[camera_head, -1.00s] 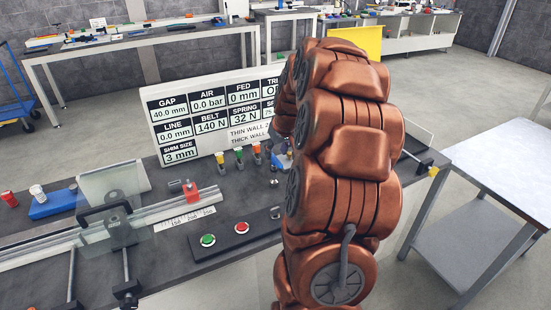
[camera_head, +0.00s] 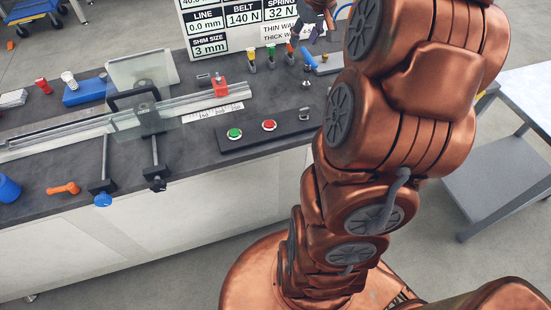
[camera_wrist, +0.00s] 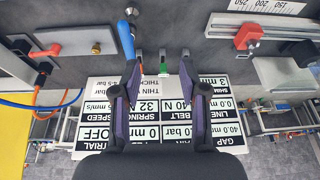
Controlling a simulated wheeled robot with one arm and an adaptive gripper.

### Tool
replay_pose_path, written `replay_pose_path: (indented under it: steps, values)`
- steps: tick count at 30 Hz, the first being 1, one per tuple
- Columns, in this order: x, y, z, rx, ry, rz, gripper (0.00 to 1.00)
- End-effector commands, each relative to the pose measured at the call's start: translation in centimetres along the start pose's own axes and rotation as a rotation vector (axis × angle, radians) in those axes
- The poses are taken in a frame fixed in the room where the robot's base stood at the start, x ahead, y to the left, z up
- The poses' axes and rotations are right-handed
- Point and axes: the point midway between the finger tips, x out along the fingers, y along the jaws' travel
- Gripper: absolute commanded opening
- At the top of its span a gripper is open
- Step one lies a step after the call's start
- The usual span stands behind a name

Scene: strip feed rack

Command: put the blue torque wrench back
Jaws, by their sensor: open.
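The blue torque wrench appears to be the blue-handled tool (camera_head: 309,57) on the bench in front of the sign, right of the coloured-handled tools. In the wrist view a blue handle with a metal end (camera_wrist: 126,38) lies slightly tilted, close to the left finger's tip. I cannot tell whether they touch. My gripper (camera_wrist: 152,88) is open, with nothing seen held between its purple-lined fingers. In the head view its fingertips (camera_head: 317,32) show at the top, above and behind the blue tool; my arm hides part of that area.
The sign (camera_head: 245,25) stands close behind. A button box (camera_head: 265,130) and a rail with a red block (camera_head: 220,86) lie nearer. A red-lever fitting (camera_wrist: 45,52) and hoses are at left in the wrist view.

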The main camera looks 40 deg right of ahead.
Motion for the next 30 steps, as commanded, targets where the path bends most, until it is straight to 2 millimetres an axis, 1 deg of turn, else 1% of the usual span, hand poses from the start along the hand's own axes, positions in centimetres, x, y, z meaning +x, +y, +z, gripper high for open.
replay_pose_path:
  steps: [1,2,3,5,6,8,9,11,12,14,16,18,21,24,25,27,30]
  values:
    - [-0.1,-2.9,1.0,-0.029,-0.024,-0.018,0.43]
    - [-0.2,-4.5,1.8,-0.044,-0.041,-0.028,0.43]
    - [-0.3,-6.8,3.1,-0.064,-0.066,-0.042,0.43]
    - [-0.4,-9.9,5.3,-0.093,-0.108,-0.059,0.43]
    - [-0.6,-11.8,6.9,-0.112,-0.138,-0.067,0.43]
    - [-0.8,-14.3,9.4,-0.139,-0.180,-0.075,0.43]
    - [-1.0,-15.8,11.2,-0.155,-0.208,-0.079,0.43]
    - [-1.3,-17.7,14.0,-0.179,-0.248,-0.082,0.43]
    - [-1.4,-18.8,15.9,-0.194,-0.275,-0.081,0.43]
    - [-1.8,-20.1,18.9,-0.215,-0.315,-0.077,0.43]
    - [-2.1,-21.2,22.4,-0.237,-0.364,-0.069,0.43]
    - [-2.5,-21.9,25.6,-0.255,-0.405,-0.058,0.43]
    - [-2.7,-22.1,29.5,-0.273,-0.456,-0.038,0.43]
    - [-2.9,-21.9,32.1,-0.283,-0.489,-0.022,0.43]
    - [-2.9,-21.8,32.7,-0.285,-0.498,-0.019,0.43]
    - [-3.0,-21.6,33.6,-0.288,-0.509,-0.013,0.43]
    - [-3.0,-21.6,34.2,-0.287,-0.515,-0.009,0.43]
